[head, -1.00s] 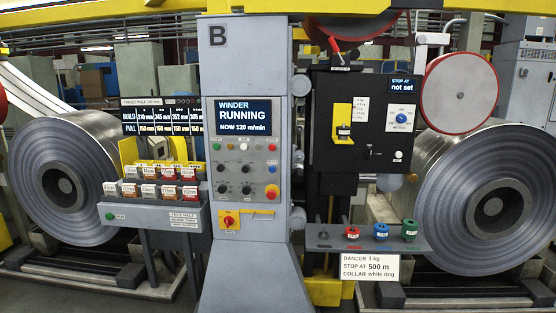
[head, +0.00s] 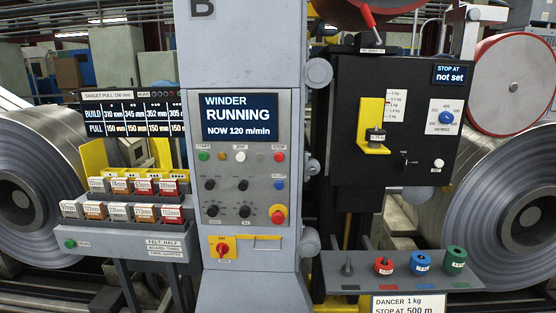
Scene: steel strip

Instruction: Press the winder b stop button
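The grey winder B panel (head: 262,172) stands upright in the middle of the head view. Its screen (head: 239,117) reads WINDER RUNNING, NOW 120 m/min. Below the screen is a row of buttons: a green start button (head: 204,156), a white jog button (head: 240,156) and a small red stop button (head: 280,157) at the right end. A larger red mushroom button (head: 278,213) on a yellow base sits lower right. Nothing covers the stop button. My gripper is not in view.
Left of the panel is a rack (head: 128,235) of labelled blocks. Right are a black box (head: 387,125) with a blue dial and a grey shelf (head: 400,285) with coloured weights. Steel coils (head: 30,190) stand on both sides. A red rotary switch (head: 222,250) sits below the buttons.

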